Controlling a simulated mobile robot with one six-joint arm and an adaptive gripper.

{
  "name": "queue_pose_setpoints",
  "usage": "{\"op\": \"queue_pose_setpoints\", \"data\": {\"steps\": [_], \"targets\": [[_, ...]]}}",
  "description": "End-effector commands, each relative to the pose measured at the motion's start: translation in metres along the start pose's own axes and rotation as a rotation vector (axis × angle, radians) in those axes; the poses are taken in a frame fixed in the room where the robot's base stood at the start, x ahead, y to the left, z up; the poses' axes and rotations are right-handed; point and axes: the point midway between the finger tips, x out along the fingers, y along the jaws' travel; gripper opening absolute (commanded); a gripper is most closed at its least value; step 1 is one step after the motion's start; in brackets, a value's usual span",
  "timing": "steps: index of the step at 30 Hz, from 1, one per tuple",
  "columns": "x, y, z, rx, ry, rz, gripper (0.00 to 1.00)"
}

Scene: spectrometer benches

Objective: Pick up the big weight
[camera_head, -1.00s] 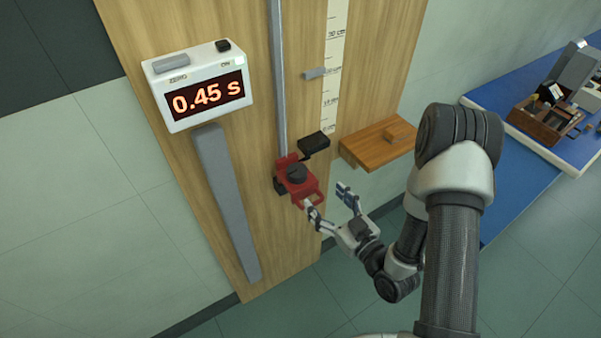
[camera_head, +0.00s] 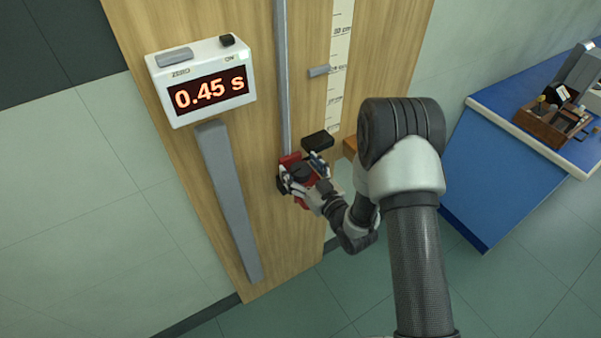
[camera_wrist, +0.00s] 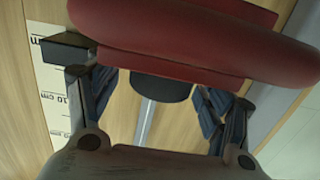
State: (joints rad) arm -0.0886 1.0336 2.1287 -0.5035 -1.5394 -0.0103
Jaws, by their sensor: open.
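A dark round weight (camera_head: 302,173) sits on the red carriage (camera_head: 288,160) at the foot of the grey rail. My gripper (camera_head: 300,168) is at the carriage, its fingers on either side of the weight. In the wrist view, the open fingers of my gripper (camera_wrist: 158,100) stand left and right of the dark weight (camera_wrist: 160,88). The red carriage (camera_wrist: 190,30) covers much of the top there and hides part of the weight. I cannot tell whether the fingers touch it.
The rail (camera_head: 282,80) runs up a wooden board (camera_head: 185,25) with a scale strip (camera_head: 338,70) and a small black block (camera_head: 317,140). A timer (camera_head: 202,82) reads 0.45 s. My arm largely hides the wooden shelf (camera_head: 349,147). A blue bench (camera_head: 500,170) stands at right.

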Motion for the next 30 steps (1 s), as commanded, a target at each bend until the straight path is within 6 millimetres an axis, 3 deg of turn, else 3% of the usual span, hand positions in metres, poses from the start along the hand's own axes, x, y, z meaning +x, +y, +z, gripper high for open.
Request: {"op": "queue_pose_setpoints", "data": {"steps": [6, 30], "targets": [[0.0006, 0.0001, -0.0001, 0.0, -0.001, 0.0, 0.73], [0.0004, 0.0001, 0.0, 0.0, -0.001, 0.0, 0.19]]}}
